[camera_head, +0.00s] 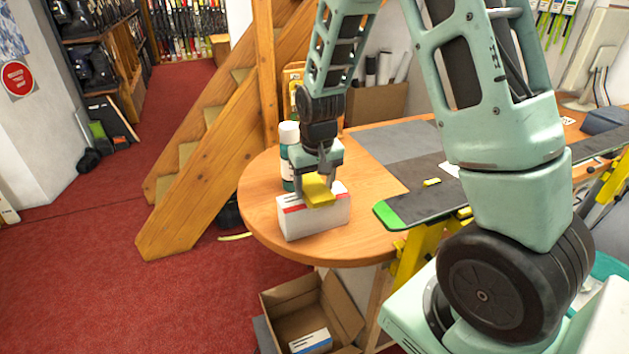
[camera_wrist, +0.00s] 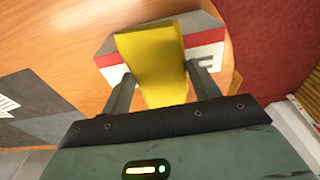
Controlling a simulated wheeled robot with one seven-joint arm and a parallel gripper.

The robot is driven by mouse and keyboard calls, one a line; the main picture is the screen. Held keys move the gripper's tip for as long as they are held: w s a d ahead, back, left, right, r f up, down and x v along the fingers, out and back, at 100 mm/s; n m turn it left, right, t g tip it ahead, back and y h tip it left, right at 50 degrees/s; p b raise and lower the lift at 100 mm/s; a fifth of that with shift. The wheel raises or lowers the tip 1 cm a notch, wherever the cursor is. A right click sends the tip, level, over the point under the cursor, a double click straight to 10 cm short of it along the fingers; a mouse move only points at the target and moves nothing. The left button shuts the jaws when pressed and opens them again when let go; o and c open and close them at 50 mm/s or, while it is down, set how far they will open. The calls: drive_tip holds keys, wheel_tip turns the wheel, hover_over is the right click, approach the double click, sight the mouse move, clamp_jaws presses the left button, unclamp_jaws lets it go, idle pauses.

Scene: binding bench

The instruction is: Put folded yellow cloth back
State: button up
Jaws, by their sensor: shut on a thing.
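The folded yellow cloth (camera_head: 317,190) is between the fingers of my gripper (camera_head: 318,187), which is shut on it. In the wrist view the cloth (camera_wrist: 152,62) spans the gap between the two fingers (camera_wrist: 163,88). A white box with a red band (camera_head: 314,215) stands on the round end of the wooden bench (camera_head: 262,190). The cloth is at the top of this box (camera_wrist: 205,42) and overlaps it in both views. I cannot tell whether the cloth touches the box.
A bottle with a white cap (camera_head: 289,155) stands close behind my gripper. A ski or board with a green tip (camera_head: 390,215) lies to the right on yellow supports. An open cardboard box (camera_head: 290,296) is on the floor below the bench. Wooden stairs (camera_head: 215,140) rise at the left.

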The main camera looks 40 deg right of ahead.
sight(317, 191)
drive_tip(key=shift+f, duration=0.25)
drive_tip(key=o, duration=0.9)
wheel_tip(317, 191, up, 12)
drive_tip(key=s+b, duration=0.1)
drive_tip(key=b, duration=0.1)
drive_tip(key=s+a+n+y, duration=0.1)
drive_tip(key=s+a+n, duration=0.25)
drive_tip(key=a, duration=0.45)
drive_tip(key=s+a+n, duration=0.2)
drive_tip(key=s+a, duration=0.3)
drive_tip(key=a, duration=0.4)
drive_tip(key=s+a+f+n, duration=0.1)
drive_tip(key=s+a, duration=0.1)
drive_tip(key=s, duration=0.2)
drive_tip(key=s+a+f+n+g, duration=0.1)
drive_tip(key=s+a+n, duration=0.1)
drive_tip(key=s, duration=0.3)
drive_tip(key=s+a+n, duration=0.2)
drive_tip(key=s+a, duration=0.1)
drive_tip(key=s, duration=0.2)
drive_tip(key=shift+s+a+f+n, duration=0.25)
drive_tip(key=shift+f, duration=0.15)
drive_tip(key=shift+f, duration=0.1)
